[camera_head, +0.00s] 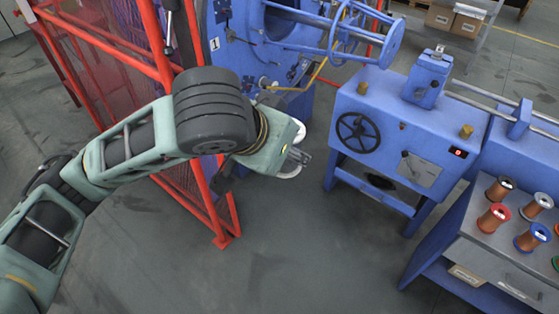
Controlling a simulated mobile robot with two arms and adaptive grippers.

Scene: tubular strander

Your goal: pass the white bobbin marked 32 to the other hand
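My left gripper (303,156) is at the end of the green-grey arm that comes in from the left, in the middle of the head view. White rounded edges of a bobbin (290,172) show at its fingers, below and behind them. The gripper appears shut on this white bobbin, and holds it in the air in front of the blue machine. Most of the bobbin is hidden by the gripper, and no number on it can be read. My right gripper is not in view.
A blue machine housing (385,130) with a black handwheel stands right of the gripper. A cabinet (470,238) at the lower right carries several copper-wound bobbins, including a pale-topped one (543,201). A red mesh guard (205,190) stands behind my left arm. The floor at the lower middle is clear.

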